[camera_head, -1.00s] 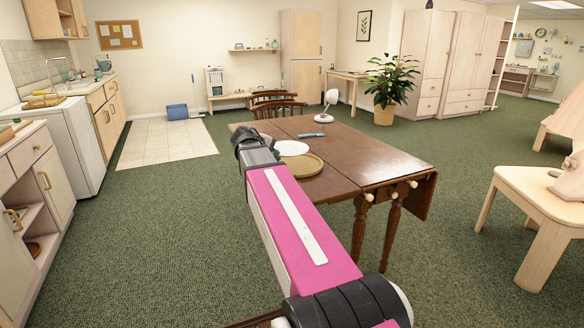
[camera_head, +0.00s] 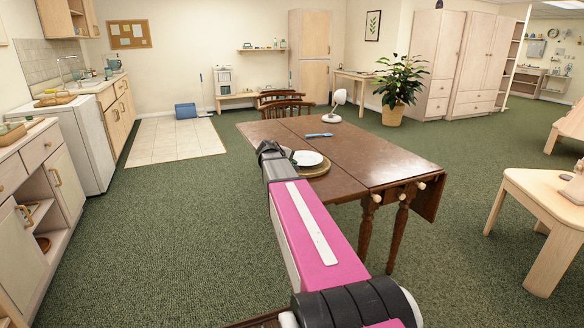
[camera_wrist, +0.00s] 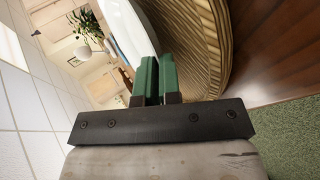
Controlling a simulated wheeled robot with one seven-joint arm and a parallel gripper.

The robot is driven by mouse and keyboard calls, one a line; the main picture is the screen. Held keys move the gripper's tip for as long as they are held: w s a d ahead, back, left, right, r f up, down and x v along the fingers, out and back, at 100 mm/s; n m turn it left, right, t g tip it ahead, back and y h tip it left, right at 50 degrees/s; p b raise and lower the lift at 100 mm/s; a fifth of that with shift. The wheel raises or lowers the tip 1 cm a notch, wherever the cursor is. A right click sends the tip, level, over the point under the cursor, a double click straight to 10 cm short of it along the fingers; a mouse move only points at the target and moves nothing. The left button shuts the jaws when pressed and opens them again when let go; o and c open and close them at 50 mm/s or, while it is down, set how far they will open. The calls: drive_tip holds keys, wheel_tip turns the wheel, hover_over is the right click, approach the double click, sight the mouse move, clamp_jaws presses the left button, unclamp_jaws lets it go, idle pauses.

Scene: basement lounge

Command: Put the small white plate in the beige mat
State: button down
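The small white plate (camera_head: 309,158) is over the round beige woven mat (camera_head: 319,171) near the table's left edge. I cannot tell whether it touches the mat. In the wrist view the plate (camera_wrist: 126,32) fills the upper middle, tilted in the picture, with the ribbed mat (camera_wrist: 208,50) just right of it. My gripper (camera_wrist: 158,78) has its green fingers almost together at the plate's edge, and it seems shut on the rim. The pinched rim itself is mostly hidden by the fingers. In the head view my wrist hides part of the plate's left side.
The brown wooden table (camera_head: 375,160) is mostly clear. Open green carpet lies to the left.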

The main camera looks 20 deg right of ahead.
drive_tip(key=shift+f, duration=0.7)
drive_tip(key=c, duration=1.6)
unclamp_jaws()
drive_tip(key=v, duration=1.2)
drive_tip(key=s+a+f+m+g+y, duration=0.2)
drive_tip(key=s+a+f+y, duration=0.3)
drive_tip(key=s+f, duration=0.7)
drive_tip(key=s+a+f+m+g+y, duration=0.2)
drive_tip(key=s+a+f+y, duration=0.3)
drive_tip(key=s+a+f, duration=0.3)
drive_tip(key=s+f, duration=0.3)
drive_tip(key=f, duration=0.3)
drive_tip(key=shift+s+a+f+m+g, duration=0.3)
drive_tip(key=shift+s+f+m, duration=0.05)
drive_tip(key=shift+f+m, duration=0.05)
